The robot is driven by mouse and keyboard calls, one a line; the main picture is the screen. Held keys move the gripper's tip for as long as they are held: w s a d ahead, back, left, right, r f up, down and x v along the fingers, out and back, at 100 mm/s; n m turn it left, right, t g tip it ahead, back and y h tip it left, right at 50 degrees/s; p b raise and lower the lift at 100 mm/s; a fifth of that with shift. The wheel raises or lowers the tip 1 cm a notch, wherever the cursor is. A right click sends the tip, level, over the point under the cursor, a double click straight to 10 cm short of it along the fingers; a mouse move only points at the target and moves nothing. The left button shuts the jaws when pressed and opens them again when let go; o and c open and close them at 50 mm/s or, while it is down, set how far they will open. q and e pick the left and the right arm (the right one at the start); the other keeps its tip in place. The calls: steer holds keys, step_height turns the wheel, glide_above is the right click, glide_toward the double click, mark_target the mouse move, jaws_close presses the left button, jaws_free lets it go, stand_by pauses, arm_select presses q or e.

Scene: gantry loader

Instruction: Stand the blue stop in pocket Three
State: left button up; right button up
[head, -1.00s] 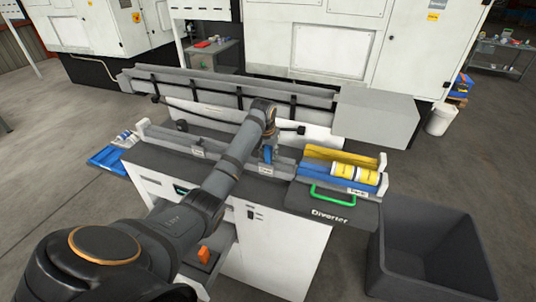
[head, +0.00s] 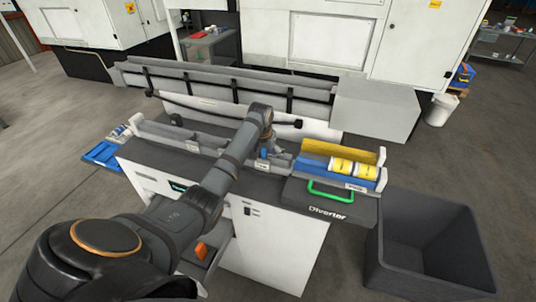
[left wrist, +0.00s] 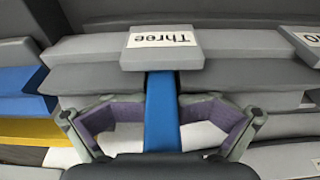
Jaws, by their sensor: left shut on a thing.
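My left gripper (head: 264,149) is over the grey trough on the bench. In the left wrist view, the pads of my left gripper (left wrist: 162,118) close on the blue stop (left wrist: 162,105) from both sides. The blue stop is a narrow upright-looking bar; a little of it shows in the head view (head: 263,154). Its far end meets the grey plate labelled Three (left wrist: 162,62), which reads upside down there. How deep the stop sits in pocket Three is hidden. My right gripper is not in view.
The diverter (head: 308,201) with a green handle stands right of the trough; a yellow and blue chute (head: 310,148) behind it holds yellow-and-white cylinders (head: 340,166). A grey bin (head: 385,262) stands on the floor at right. A grey rail (head: 215,77) runs behind the bench.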

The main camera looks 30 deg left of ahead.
mark_target(264, 167)
arm_select(q)
steer(key=shift+g, duration=0.5)
steer(key=f, duration=0.1)
steer(key=s+f, duration=0.2)
steer(key=shift+s+d+f, duration=0.2)
steer(key=shift+d+f, duration=0.05)
steer(key=shift+f, duration=0.15)
steer(key=r, duration=0.1)
steer(key=w+r, duration=0.1)
steer(key=r, duration=0.2)
steer(key=shift+w+a+r, duration=0.25)
steer(key=shift+w+a, duration=0.05)
steer(key=shift+a, duration=0.05)
steer(key=shift+t, duration=0.5)
steer(key=v, duration=0.7)
steer(key=shift+d+r, duration=0.15)
steer(key=shift+d, duration=0.05)
steer(key=shift+w+a, duration=0.15)
steer(key=shift+w, duration=0.35)
steer(key=shift+s+r, duration=0.1)
steer(key=shift+s, duration=0.15)
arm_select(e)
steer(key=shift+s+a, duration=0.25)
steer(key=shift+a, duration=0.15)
arm_select(q)
steer(key=shift+w, duration=0.15)
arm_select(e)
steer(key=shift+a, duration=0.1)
